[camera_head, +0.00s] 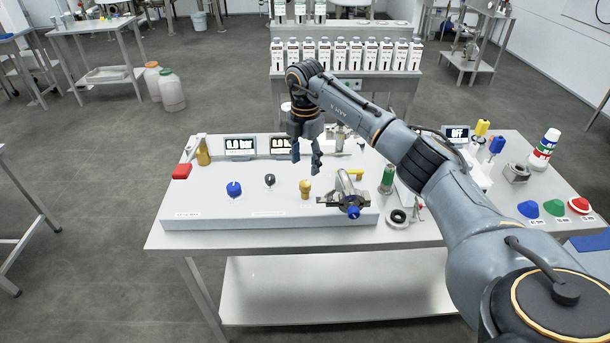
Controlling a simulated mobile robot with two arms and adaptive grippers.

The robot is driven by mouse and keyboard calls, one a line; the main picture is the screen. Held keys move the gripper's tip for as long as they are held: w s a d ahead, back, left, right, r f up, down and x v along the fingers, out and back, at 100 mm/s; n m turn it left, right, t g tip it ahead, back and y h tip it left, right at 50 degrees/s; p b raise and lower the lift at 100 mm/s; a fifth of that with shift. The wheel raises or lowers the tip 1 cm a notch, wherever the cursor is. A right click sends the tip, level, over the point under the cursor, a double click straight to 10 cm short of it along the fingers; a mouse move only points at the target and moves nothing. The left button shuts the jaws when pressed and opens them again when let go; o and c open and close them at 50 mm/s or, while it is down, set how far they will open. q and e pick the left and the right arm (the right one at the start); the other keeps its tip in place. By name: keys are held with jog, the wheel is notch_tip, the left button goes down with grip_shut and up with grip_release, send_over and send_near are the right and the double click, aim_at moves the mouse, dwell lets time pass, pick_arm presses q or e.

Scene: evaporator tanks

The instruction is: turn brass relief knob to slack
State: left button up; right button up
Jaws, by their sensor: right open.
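The brass knob (305,188) stands upright on the front part of a white panel box on the table, right of a small dark knob (269,180). My right gripper (306,166) points down with its two dark fingers apart and nothing between them. In the picture its fingertips are just above and behind the brass knob. I see no contact between them. The knob's markings are too small to read. My left gripper is out of view.
The panel (200,213) also carries a blue knob (234,189), a red-handled lever (181,171), a taller brass part (203,152) and two displays, the left one (239,144) reading about 1.0 bar. A metal clamp fitting (345,198) stands close right of the brass knob.

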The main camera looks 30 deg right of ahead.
aim_at(305, 183)
notch_tip(305, 183, down, 7)
jog(key=shift+r+p, duration=0.1)
jog(key=shift+p, duration=0.7)
grip_shut()
